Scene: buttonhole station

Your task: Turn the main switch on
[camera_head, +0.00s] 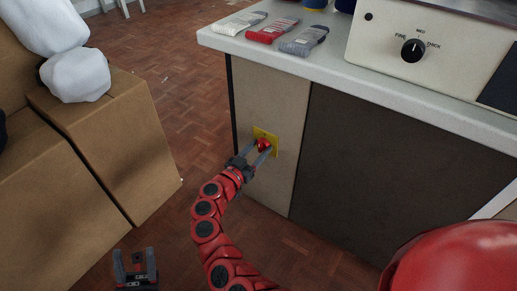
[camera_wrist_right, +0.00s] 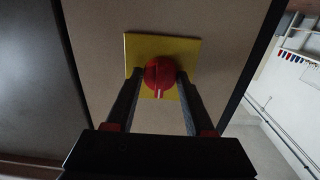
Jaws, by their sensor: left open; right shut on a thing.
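The main switch is a red round knob (camera_head: 263,145) on a yellow square plate (camera_head: 272,137), fixed to the beige side panel of the counter. In the right wrist view the red knob (camera_wrist_right: 160,74) sits in the middle of the yellow plate (camera_wrist_right: 190,47), with a pale mark near its lower edge. My right gripper (camera_head: 257,149) reaches the panel, and its fingers (camera_wrist_right: 160,90) are closed on the two sides of the knob. My left gripper (camera_head: 134,262) is open and empty, low at the left above the floor.
Cardboard boxes (camera_head: 110,150) with white bags (camera_head: 75,75) stand at the left. Brick-coloured floor (camera_head: 180,80) lies open between boxes and counter.

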